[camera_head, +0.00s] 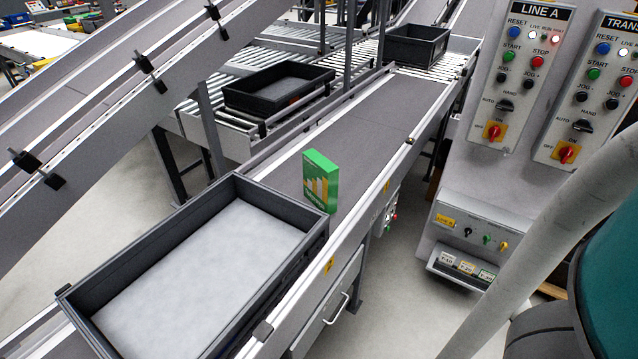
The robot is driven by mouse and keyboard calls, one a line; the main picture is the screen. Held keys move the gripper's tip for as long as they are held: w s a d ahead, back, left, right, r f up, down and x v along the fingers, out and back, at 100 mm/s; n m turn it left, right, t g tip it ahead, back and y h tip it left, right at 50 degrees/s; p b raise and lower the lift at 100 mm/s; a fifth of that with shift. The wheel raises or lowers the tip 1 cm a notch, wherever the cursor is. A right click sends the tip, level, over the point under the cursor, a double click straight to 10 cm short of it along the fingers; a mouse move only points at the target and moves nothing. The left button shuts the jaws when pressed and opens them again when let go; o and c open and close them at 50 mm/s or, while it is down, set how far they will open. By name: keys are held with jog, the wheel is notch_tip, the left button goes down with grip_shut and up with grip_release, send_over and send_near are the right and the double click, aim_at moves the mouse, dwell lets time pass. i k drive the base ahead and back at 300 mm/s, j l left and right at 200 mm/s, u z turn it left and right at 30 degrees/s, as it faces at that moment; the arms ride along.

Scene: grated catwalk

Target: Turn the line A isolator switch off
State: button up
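The LINE A panel (523,75) is a light grey control plate at the upper right, under a black LINE A label. Its isolator switch (494,132) is a red rotary knob on a yellow plate at the panel's bottom, with ON marked above and OFF to the left. The knob's handle looks roughly upright, towards ON, but it is small in view. Nothing touches the switch. My gripper is not in view; parts that look like my arm fill the lower right.
A similar TRANS panel (600,90), with its own red-on-yellow switch (566,153), stands right of LINE A. Below is a socket box (470,235). A conveyor (375,125) carries a green box (321,180) and a grey tray (270,203). Bare floor (405,270) lies between conveyor and cabinet.

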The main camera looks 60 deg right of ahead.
aim_at(494, 132)
jog(key=z, duration=2.3)
